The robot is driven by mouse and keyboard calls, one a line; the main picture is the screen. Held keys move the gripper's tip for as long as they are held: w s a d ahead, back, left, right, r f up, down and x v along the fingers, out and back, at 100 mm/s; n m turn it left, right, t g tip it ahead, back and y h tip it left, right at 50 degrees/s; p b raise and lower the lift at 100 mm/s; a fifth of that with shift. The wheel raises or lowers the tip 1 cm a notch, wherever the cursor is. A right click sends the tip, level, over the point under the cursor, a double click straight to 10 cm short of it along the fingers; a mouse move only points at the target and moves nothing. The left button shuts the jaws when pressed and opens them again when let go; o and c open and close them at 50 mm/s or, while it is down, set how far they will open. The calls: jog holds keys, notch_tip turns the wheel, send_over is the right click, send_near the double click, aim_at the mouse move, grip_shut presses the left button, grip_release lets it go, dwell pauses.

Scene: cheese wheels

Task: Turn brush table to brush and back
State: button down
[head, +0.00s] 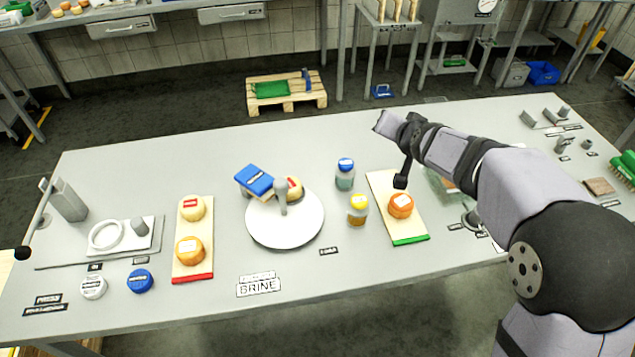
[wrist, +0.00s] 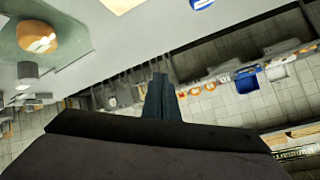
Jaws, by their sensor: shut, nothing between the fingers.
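The brush table is a round white plate (head: 284,236) at mid-table, with a grey upright knob (head: 281,189) at its middle. A blue brush block (head: 254,181) stands at its back left.
Two jars, blue-lidded (head: 345,174) and yellow-lidded (head: 358,209), stand right of the plate. A green-edged board (head: 385,192) carries an orange cheese (head: 401,205). A red-edged board (head: 192,269) with two cheeses lies left.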

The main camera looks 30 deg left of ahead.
jog(key=s+a+f+n+g, duration=0.1)
jog(key=s+f+n+g, duration=0.1)
jog(key=s, duration=0.4)
jog(key=s+a+f+n+g, duration=0.1)
jog(key=s+f+n+g, duration=0.1)
jog(key=s+f+g, duration=0.2)
jog(key=s+g, duration=0.1)
jog(key=s, duration=0.2)
jog(key=shift+a+n+y, duration=0.25)
jog(key=shift+n+y, duration=0.05)
jog(key=p+x, duration=0.2)
jog(key=x, duration=0.8)
jog(key=shift+s+a+r+p, duration=0.1)
jog(key=shift+s+a+p, duration=0.15)
jog(key=shift+a+p, duration=0.3)
jog(key=shift+s+a+r+p, duration=0.1)
jog(key=shift+s+a+p, duration=0.1)
jog(key=shift+a+p, duration=0.3)
jog(key=shift+s+a+f+p, duration=0.1)
jog(key=shift+s+a+p, duration=0.1)
jog(key=shift+a, duration=0.2)
jog(key=shift+s+a+f+p, duration=0.15)
jog(key=shift+a, duration=0.25)
jog(key=shift+a+b, duration=0.15)
jog(key=shift+b, duration=0.15)
